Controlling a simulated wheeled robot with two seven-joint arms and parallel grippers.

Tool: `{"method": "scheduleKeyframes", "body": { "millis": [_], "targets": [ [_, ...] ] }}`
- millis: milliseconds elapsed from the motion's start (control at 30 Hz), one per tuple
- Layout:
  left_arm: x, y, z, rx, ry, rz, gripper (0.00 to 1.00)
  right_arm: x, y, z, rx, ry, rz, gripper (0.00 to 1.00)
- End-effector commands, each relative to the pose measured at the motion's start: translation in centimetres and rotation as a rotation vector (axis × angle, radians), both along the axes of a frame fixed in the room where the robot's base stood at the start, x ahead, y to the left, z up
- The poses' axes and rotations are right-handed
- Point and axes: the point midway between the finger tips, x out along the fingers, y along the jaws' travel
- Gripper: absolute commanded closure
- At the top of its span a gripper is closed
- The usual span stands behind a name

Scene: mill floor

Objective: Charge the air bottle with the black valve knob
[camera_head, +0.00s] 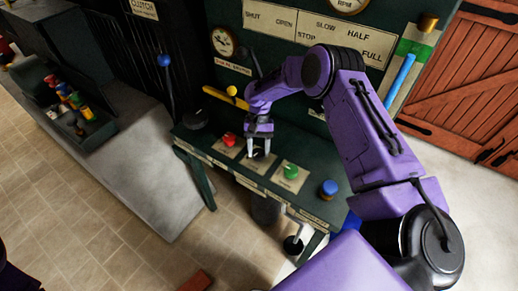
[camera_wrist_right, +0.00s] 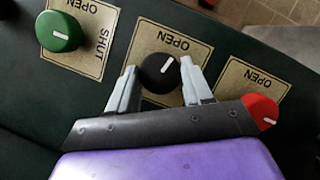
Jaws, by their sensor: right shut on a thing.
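The black valve knob (camera_wrist_right: 159,73) sits on a brass plate in the right wrist view, between the two grey fingers of my right gripper (camera_wrist_right: 158,86). The fingers are closed on its sides. Its white mark points up and to the right, toward the word OPEN. In the head view my right gripper (camera_head: 259,146) reaches down to the bench and largely hides this knob. I cannot tell which thing is the air bottle; a dark cylinder (camera_head: 265,209) shows under the bench. My left gripper is out of view.
A red knob (camera_head: 229,140) and a green knob (camera_head: 291,171) flank the black one closely on the green bench (camera_head: 196,146). A blue knob (camera_head: 329,188) is at the right.

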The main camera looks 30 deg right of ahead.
Motion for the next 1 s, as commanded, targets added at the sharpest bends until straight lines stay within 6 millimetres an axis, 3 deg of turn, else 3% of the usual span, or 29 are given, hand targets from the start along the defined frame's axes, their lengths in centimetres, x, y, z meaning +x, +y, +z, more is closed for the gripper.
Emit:
{"method": "scheduleKeyframes", "body": {
  "millis": [300,867,900,933,1000],
  "targets": [
    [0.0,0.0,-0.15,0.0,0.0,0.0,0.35,0.03,0.12,-0.06,0.0,0.0,0.123,0.81],
    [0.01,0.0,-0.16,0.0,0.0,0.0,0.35,0.01,0.11,-0.05,0.0,0.001,0.148,0.81],
    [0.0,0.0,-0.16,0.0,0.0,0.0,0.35,0.01,0.12,-0.05,0.0,0.001,0.148,0.41],
    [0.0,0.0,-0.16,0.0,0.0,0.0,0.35,0.01,0.11,-0.05,0.0,0.001,0.148,0.31],
    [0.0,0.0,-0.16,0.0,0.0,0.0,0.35,0.02,0.11,-0.04,0.0,0.001,0.148,0.26]
  ]
}}
